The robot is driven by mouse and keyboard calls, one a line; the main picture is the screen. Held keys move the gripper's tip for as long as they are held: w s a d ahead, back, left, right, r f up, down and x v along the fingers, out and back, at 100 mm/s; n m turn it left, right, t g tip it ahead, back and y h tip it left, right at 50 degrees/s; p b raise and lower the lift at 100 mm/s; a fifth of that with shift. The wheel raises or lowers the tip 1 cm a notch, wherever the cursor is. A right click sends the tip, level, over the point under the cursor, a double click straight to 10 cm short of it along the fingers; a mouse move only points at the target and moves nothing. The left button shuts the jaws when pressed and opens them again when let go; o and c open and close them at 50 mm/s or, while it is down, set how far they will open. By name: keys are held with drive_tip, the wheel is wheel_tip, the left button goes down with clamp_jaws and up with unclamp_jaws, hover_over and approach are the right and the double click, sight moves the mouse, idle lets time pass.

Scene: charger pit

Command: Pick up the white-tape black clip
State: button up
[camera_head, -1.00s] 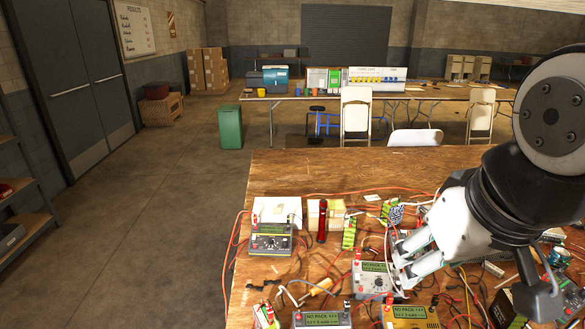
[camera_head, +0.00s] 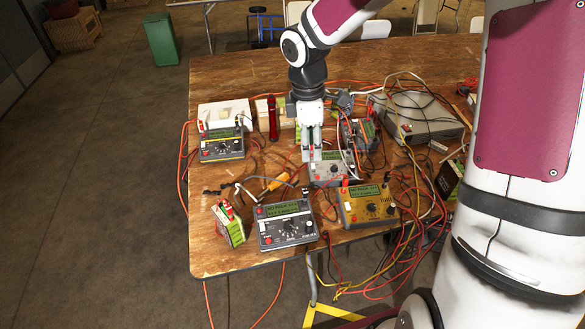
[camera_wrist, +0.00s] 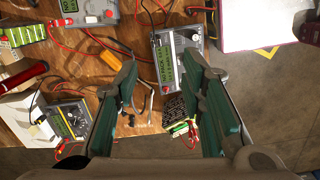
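My gripper (camera_head: 312,154) points down over the middle of the workbench, above a grey charger (camera_head: 332,169). In the wrist view its two green-padded fingers (camera_wrist: 160,66) are spread wide with nothing held between them. Small dark clips (camera_head: 214,190) lie near the bench's left edge, left of and nearer than the gripper. A white and dark lead (camera_head: 246,190) lies beside them; the wrist view shows the lead's pale end (camera_wrist: 146,104) between the fingers, well below. I cannot tell which dark clip carries white tape.
An orange-handled tool (camera_head: 279,182), a black charger (camera_head: 287,226), a yellow charger (camera_head: 368,205), a yellow-edged meter (camera_head: 221,145) and a green battery pack (camera_head: 229,224) crowd the bench. Red and orange cables run between them. The back left of the bench (camera_head: 235,84) is clear.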

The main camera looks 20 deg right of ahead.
drive_tip(key=n+y, duration=0.1)
drive_tip(key=n, duration=0.1)
hover_over(305, 189)
wheel_tip(305, 189, down, 6)
drive_tip(key=r, duration=0.1)
drive_tip(key=f, duration=0.8)
drive_tip(key=shift+w+a+f+b, duration=0.3)
drive_tip(key=shift+w+a+b, duration=0.05)
drive_tip(key=shift+s+d+f+p, duration=0.1)
drive_tip(key=shift+f, duration=0.8)
drive_tip(key=shift+s+d+f+p, duration=0.15)
drive_tip(key=shift+f, duration=0.7)
drive_tip(key=shift+s+d+f+p, duration=0.1)
drive_tip(key=shift+f, duration=0.8)
clamp_jaws()
